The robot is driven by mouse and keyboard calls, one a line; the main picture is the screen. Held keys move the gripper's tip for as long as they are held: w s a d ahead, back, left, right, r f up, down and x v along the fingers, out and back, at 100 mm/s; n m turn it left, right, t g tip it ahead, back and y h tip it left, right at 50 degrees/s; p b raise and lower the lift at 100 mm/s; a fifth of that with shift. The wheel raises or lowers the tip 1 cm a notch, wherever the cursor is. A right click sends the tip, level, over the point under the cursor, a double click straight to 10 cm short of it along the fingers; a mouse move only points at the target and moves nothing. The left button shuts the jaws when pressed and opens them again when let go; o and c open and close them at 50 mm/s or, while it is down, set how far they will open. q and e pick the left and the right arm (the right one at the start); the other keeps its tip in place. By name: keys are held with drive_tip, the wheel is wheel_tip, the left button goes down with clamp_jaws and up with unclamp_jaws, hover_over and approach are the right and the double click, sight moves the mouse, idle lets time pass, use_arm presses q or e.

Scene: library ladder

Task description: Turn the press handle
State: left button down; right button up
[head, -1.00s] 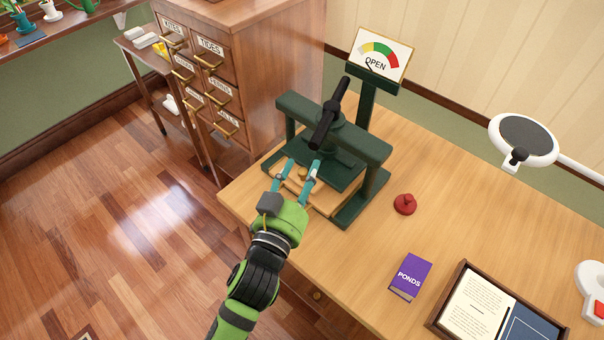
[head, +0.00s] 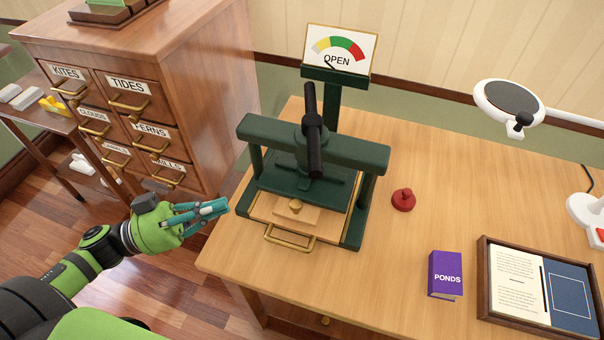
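The dark green press (head: 345,150) stands on the wooden desk. Its handle is a black bar (head: 312,135) across the top of the central screw, pointing from the back towards me. A sign with a coloured dial reading "OPEN" (head: 338,50) stands behind it. Under the plate is a wooden tray with a brass front handle (head: 289,240) and a piece with a brass knob (head: 295,206). My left gripper (head: 221,208) is left of the press, apart from it, with teal fingers seen side-on. Whether they are parted is unclear. My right gripper is out of view.
A red knobbed object (head: 403,199), a purple "PONDS" box (head: 445,274) and a framed tray with a page (head: 515,275) are on the desk at right. A round lamp head (head: 508,100) hangs above. A labelled drawer cabinet (head: 215,80) stands at left.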

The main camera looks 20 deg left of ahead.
use_arm(q)
drive_tip(key=g, duration=0.1)
drive_tip(key=p, duration=0.1)
approach(312, 180)
drive_tip(key=p+x, duration=0.3)
drive_tip(key=x, duration=0.2)
drive_tip(key=shift+w+d+r, duration=0.1)
drive_tip(key=shift+w, duration=0.1)
drive_tip(key=shift+w+d, duration=0.15)
drive_tip(key=shift+d, duration=0.2)
drive_tip(key=shift+w+d, duration=0.15)
drive_tip(key=shift+d, duration=0.1)
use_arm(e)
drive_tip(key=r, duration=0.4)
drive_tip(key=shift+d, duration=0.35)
use_arm(q)
drive_tip(key=shift+d+p, duration=0.1)
drive_tip(key=shift+p, duration=0.2)
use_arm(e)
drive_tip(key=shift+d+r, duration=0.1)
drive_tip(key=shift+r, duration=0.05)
